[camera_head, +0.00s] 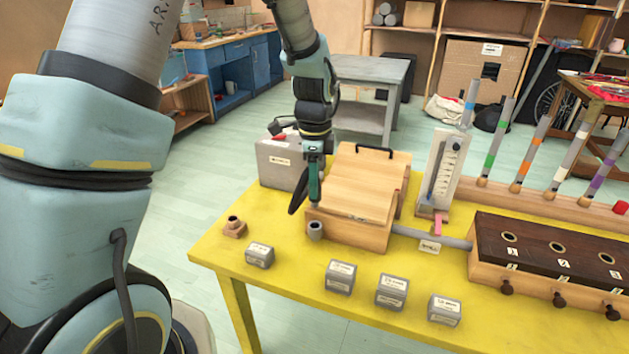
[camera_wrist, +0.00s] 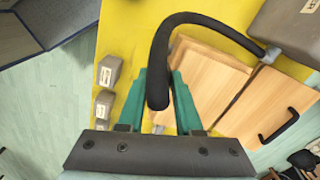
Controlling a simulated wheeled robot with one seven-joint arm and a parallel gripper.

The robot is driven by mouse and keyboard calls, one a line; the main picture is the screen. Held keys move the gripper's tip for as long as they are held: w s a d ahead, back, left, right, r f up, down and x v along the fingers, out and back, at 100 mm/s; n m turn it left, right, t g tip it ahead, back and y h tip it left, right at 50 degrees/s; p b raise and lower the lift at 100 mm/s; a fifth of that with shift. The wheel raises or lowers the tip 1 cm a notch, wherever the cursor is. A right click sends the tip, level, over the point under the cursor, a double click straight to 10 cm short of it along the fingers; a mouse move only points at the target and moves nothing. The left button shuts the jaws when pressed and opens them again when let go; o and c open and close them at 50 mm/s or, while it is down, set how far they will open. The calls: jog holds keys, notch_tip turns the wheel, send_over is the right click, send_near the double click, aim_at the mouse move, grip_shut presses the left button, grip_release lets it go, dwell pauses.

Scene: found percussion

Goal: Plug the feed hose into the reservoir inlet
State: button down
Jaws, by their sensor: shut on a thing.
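My gripper (camera_head: 314,196) is shut on the black feed hose (camera_head: 297,196) and holds its end over the left front of a wooden box (camera_head: 366,186) with a hinged lid and handle. In the wrist view the hose (camera_wrist: 160,58) stands between the green fingers (camera_wrist: 160,98) and curves right to a grey box (camera_wrist: 295,32). A grey round socket (camera_head: 315,229), which looks like the reservoir inlet, is at the wooden box's front left corner, below my fingertips. The hose tip looks apart from it.
The grey box (camera_head: 281,163) stands behind left on the yellow table (camera_head: 290,270). A small fitting with a hole (camera_head: 234,228) and several labelled grey blocks (camera_head: 341,276) sit along the front. A gauge stand (camera_head: 439,172) and a holed dark-topped box (camera_head: 545,252) stand right.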

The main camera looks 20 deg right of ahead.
aim_at(314, 206)
jog(key=shift+f+b, duration=1.4)
jog(key=shift+f, duration=1.1)
jog(key=shift+f+b, duration=0.55)
jog(key=shift+f, duration=1.05)
jog(key=c, duration=0.5)
grip_release()
notch_tip(314, 206, up, 11)
jog(key=shift+f+b, duration=0.1)
jog(key=shift+b, duration=0.9)
jog(key=s+a+n, duration=0.2)
jog(key=a+n, duration=0.9)
jog(key=a, duration=0.4)
jog(key=s+a+f+n+t, duration=0.1)
jog(key=s+a+n, duration=0.1)
jog(key=a+n, duration=0.9)
jog(key=a, duration=0.4)
jog(key=shift+f+n+t, duration=0.25)
jog(key=shift+n+t, duration=0.05)
